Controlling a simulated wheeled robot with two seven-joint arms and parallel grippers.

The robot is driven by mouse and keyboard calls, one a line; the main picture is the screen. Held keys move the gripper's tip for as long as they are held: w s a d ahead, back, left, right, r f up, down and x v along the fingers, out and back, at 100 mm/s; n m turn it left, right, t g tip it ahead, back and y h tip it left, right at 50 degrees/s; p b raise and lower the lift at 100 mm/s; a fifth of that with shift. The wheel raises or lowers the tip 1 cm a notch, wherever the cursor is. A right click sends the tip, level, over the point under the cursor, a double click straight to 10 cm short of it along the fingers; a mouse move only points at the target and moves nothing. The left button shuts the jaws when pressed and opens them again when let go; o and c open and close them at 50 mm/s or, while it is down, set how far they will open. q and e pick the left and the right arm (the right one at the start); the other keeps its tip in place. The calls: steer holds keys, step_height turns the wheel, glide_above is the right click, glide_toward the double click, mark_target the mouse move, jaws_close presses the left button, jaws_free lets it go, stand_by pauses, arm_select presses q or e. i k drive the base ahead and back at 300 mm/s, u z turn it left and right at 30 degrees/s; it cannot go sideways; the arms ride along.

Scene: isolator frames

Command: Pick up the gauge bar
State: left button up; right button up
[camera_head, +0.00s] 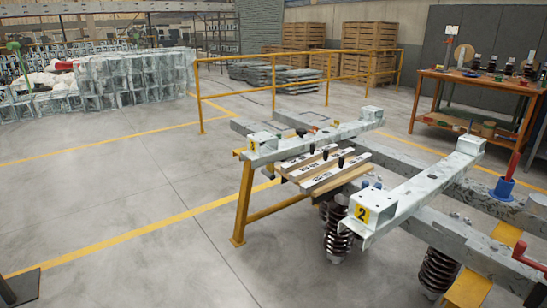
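Long white bars with black markings, which look like gauge bars, lie side by side on a wooden rack in the head view. One white bar (333,174) is at the near side and another (303,159) is farther back. Small dark knobs or pegs stand up among them. The markings are too small to read, so I cannot tell which bar is the gauge bar. The wooden rack (350,180) sits between the grey steel channels of the isolator frame. Neither of my grippers shows in this view.
A grey channel with yellow label 2 (405,200) stands right of the rack; another, labelled 3 (262,150), is at its left. A yellow leg (243,205) supports the left side. The floor (130,210) at left is clear.

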mark_target(327, 161)
steer(key=u, duration=0.75)
steer(key=i, duration=2.3)
steer(key=z, duration=1.05)
